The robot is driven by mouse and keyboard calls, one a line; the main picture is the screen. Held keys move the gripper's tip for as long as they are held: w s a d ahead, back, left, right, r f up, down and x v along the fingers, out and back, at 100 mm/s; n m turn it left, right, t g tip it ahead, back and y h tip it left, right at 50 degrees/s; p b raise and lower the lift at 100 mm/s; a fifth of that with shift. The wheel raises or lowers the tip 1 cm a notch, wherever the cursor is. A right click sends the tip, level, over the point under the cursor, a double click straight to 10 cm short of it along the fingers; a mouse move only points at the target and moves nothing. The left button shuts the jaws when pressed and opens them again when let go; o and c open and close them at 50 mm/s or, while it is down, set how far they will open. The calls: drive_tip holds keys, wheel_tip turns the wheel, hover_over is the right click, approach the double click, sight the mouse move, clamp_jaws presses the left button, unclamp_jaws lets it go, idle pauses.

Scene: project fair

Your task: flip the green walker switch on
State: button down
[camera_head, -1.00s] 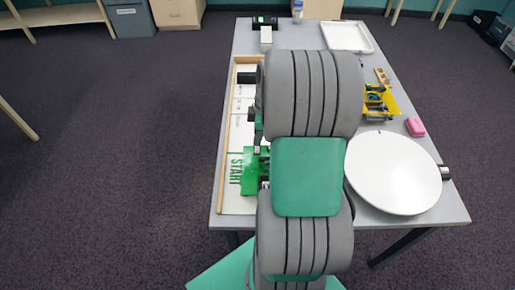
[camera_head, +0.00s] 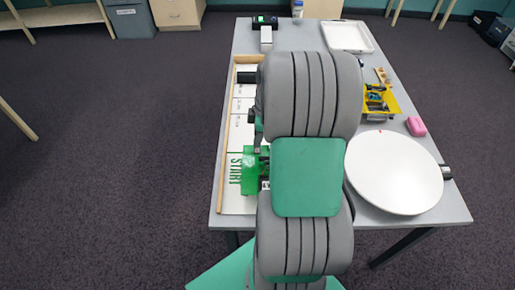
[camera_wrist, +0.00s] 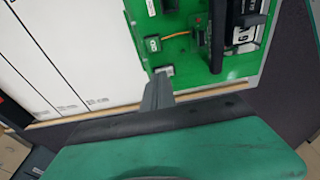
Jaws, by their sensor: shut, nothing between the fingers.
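The green walker (camera_head: 249,178) stands on the START end of the long white board, left of my arm, which partly hides it. In the wrist view its green plate (camera_wrist: 176,22) carries an orange wire, a small green block and a black battery-like box. A small pale block (camera_wrist: 164,71), which looks like the switch, sits at the plate's near edge. My gripper (camera_wrist: 158,82) is shut and empty, its fingertips right at this block. I cannot tell if they touch it, nor which way the switch lies. In the head view my arm covers much of the gripper.
The white board (camera_head: 243,105) has a raised wooden rim (camera_head: 222,150). To the right of my arm are a yellow tray (camera_head: 392,102) with parts, a pink block (camera_head: 416,126) and a large white disc (camera_head: 395,170). A white tray (camera_head: 347,37) lies at the far end.

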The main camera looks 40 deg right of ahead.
drive_tip(key=shift+f, duration=0.45)
drive_tip(key=shift+r+p, duration=2.1)
drive_tip(key=shift+r, duration=1.5)
drive_tip(key=s+a+r+m, duration=0.2)
drive_tip(key=a+m, duration=0.1)
drive_tip(key=a, duration=0.4)
drive_tip(key=s+a+r+m+t+h, duration=0.1)
drive_tip(key=s+a+r+m, duration=0.2)
drive_tip(key=a, duration=0.4)
drive_tip(key=s+a+r+m+t, duration=0.1)
drive_tip(key=s+a+r+m, duration=0.1)
drive_tip(key=a, duration=0.4)
drive_tip(key=shift+s+a+r+m, duration=0.4)
drive_tip(key=shift+r+m, duration=0.2)
drive_tip(key=shift+m, duration=0.6)
